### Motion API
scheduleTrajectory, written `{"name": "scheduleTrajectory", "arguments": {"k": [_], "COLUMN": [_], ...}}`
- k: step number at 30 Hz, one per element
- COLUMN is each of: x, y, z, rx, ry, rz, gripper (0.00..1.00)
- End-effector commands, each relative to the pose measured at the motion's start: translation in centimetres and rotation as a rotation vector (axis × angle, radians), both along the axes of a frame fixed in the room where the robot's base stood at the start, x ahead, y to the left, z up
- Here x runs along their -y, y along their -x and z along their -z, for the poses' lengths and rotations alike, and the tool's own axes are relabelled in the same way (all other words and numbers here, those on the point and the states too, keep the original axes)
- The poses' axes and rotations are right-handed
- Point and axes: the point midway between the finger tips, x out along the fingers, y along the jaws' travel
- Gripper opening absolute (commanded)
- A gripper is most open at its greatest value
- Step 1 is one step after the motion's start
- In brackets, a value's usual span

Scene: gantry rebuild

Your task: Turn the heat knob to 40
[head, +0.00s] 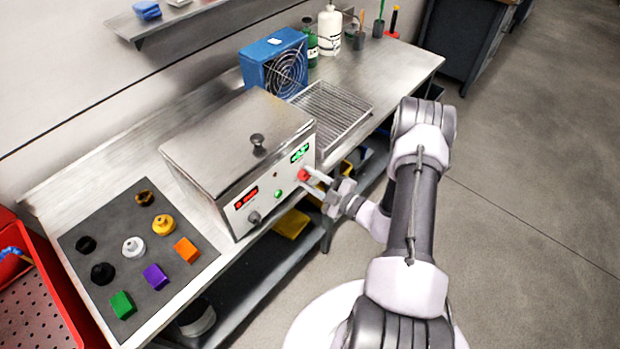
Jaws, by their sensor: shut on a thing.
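The steel box-shaped unit (222,143) stands on the bench with its lid closed. Its front panel has a red display (246,198) at left and a green display (300,153) at right; their digits are too small to read. A grey knob (254,217) sits below the red display, and a green button (279,194) is between it and a red knob (303,174) at the panel's right. My gripper (312,179) reaches in from the right and is shut on the red knob. The fingers partly hide this knob. I cannot read which knob is labelled heat.
A dark mat (190,279) at left holds several knobs and coloured blocks. A wire rack (340,107), blue fan box (272,58) and bottles (329,28) stand behind the unit. A red perforated tray (30,312) is at far left. The floor (530,190) at right is clear.

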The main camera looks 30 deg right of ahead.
Motion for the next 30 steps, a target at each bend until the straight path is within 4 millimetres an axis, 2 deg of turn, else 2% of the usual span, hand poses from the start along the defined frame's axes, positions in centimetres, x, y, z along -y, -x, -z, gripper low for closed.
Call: {"name": "scheduleTrajectory", "arguments": {"k": [1, 2, 4, 5, 13, 17, 20, 27, 30], "x": [0.0, 0.0, 0.0, 0.0, 0.0, 0.5, 1.3, 4.4, 5.4], "y": [0.0, 0.0, 0.0, 0.0, 0.0, 0.9, 3.0, 10.5, 13.1], "z": [0.1, 0.1, 0.1, 0.0, 0.0, -0.1, -0.3, -0.7, -0.9], "rx": [-0.001, -0.001, -0.001, -0.001, 0.000, -0.002, -0.002, 0.000, 0.001], "ry": [0.000, 0.000, 0.000, 0.000, 0.000, 0.000, -0.001, 0.000, 0.000], "rz": [-0.001, -0.001, -0.001, -0.001, 0.000, 0.002, 0.006, 0.008, 0.007], "gripper": [0.00, 0.36, 0.49, 0.51, 0.51, 0.51, 0.51, 0.51, 0.51]}}
